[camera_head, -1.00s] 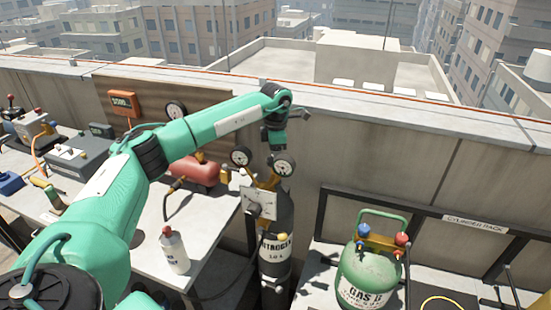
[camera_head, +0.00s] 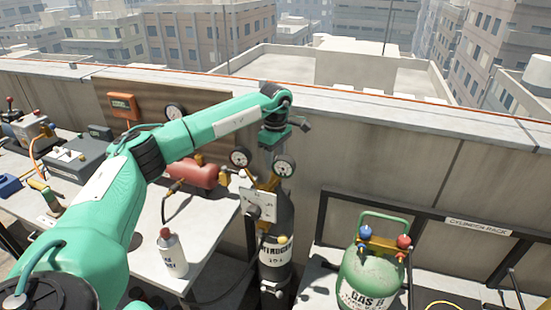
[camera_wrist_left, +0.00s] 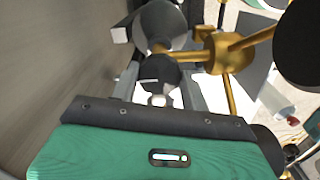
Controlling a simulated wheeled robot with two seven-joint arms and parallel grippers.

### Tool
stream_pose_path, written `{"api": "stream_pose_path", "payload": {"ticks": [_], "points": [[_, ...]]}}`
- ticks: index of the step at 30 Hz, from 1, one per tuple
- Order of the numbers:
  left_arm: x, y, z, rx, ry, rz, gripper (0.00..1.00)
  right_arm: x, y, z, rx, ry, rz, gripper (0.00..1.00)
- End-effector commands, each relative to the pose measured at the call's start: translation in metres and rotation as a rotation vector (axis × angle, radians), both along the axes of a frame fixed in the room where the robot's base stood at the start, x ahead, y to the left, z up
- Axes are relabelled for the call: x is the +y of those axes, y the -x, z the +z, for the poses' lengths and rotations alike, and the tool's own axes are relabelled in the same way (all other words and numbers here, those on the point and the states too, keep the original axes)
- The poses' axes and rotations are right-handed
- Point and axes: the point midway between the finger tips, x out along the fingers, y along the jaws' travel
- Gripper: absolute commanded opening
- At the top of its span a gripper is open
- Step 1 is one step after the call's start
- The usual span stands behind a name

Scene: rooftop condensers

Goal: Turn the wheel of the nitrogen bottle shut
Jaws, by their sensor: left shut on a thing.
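The nitrogen bottle (camera_head: 283,222) is a dark upright cylinder with a white label, standing between the bench and the cylinder rack. Brass fittings and two round gauges (camera_head: 284,166) sit at its top. My left gripper (camera_head: 268,160) points down at the bottle's top, behind the gauges. In the left wrist view, a dark round wheel (camera_wrist_left: 160,72) sits between the two grey fingers of the gripper (camera_wrist_left: 158,88), which is shut on it. The brass regulator body (camera_wrist_left: 224,53) is close to the right of the fingers. The wheel is hidden in the head view. My right gripper is out of view.
A green gas bottle (camera_head: 368,274) with red and blue valves stands right of the nitrogen bottle. A white spray bottle (camera_head: 172,254) and a red tank (camera_head: 196,173) are on the bench (camera_head: 140,235). The parapet wall (camera_head: 400,165) is close behind.

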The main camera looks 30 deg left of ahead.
Motion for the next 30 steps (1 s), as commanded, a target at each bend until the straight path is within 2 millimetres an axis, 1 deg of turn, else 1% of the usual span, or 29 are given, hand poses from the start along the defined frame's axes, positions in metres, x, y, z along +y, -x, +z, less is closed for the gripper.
{"api": "stream_pose_path", "payload": {"ticks": [1, 17, 18, 20, 21, 30], "points": [[0.0006, -0.0011, 0.0025, -0.006, 0.001, -0.008, 0.23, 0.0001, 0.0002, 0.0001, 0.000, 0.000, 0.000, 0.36], [0.0006, -0.0011, 0.0028, -0.006, 0.000, -0.031, 0.23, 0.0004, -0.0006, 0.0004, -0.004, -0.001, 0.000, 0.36], [0.0006, -0.0010, 0.0028, -0.006, 0.000, -0.031, 0.52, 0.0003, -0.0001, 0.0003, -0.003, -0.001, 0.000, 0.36], [0.0005, -0.0009, 0.0025, -0.005, 0.000, -0.031, 0.63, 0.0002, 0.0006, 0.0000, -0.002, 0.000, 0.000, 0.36], [0.0004, -0.0008, 0.0022, -0.005, 0.000, -0.031, 0.67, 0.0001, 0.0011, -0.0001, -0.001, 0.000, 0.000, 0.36], [0.0001, -0.0005, 0.0025, -0.003, 0.000, -0.030, 0.67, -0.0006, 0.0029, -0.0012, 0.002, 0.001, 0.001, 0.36]]}}
